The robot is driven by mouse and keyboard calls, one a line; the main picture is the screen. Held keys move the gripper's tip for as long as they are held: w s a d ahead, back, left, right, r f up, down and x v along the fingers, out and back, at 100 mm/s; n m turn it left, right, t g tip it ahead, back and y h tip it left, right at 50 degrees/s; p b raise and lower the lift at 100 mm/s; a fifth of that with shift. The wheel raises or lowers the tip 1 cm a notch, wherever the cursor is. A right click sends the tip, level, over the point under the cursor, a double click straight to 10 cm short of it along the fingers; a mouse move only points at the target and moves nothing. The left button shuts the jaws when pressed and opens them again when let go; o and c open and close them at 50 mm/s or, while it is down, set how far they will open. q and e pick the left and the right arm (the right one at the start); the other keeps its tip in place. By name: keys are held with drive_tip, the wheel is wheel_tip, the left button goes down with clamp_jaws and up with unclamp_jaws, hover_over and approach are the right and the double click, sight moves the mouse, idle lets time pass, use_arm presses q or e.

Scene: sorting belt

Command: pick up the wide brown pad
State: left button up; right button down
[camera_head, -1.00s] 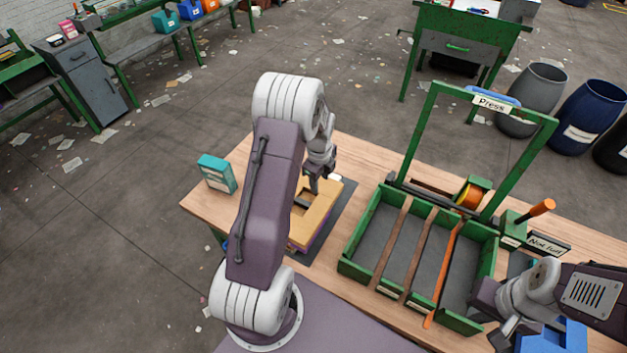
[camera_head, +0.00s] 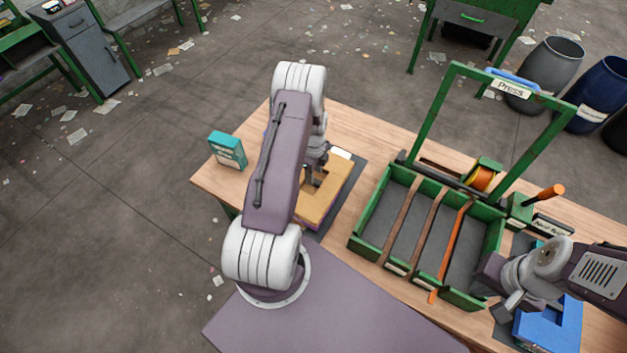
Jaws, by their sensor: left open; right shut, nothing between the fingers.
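The wide brown pad (camera_head: 338,187) is a flat tan-brown piece with a notch or opening. It lies on top of a purple layer, on a dark mat (camera_head: 352,193) at the left part of the wooden table. My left gripper (camera_head: 312,181) is open and points down at the pad's notched part. My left arm hides the pad's left side, and I cannot tell whether the fingers touch it. My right gripper (camera_head: 506,311) is shut and empty at the right, near a blue piece (camera_head: 552,328).
A green divided tray (camera_head: 392,206) stands mid-table, with a green "Press" frame (camera_head: 436,108) behind it. A teal box (camera_head: 227,151) stands at the table's left corner.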

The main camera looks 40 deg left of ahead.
use_arm(q)
wheel_tip(320, 180, down, 4)
drive_tip(key=shift+s+d+r+p, duration=0.15)
drive_tip(key=shift+r+p, duration=0.1)
drive_tip(key=shift+p, duration=0.25)
drive_tip(key=shift+a+f, duration=0.2)
drive_tip(key=shift+f, duration=0.05)
drive_tip(key=shift+d+r, duration=0.1)
drive_tip(key=shift+d, duration=0.05)
clamp_jaws()
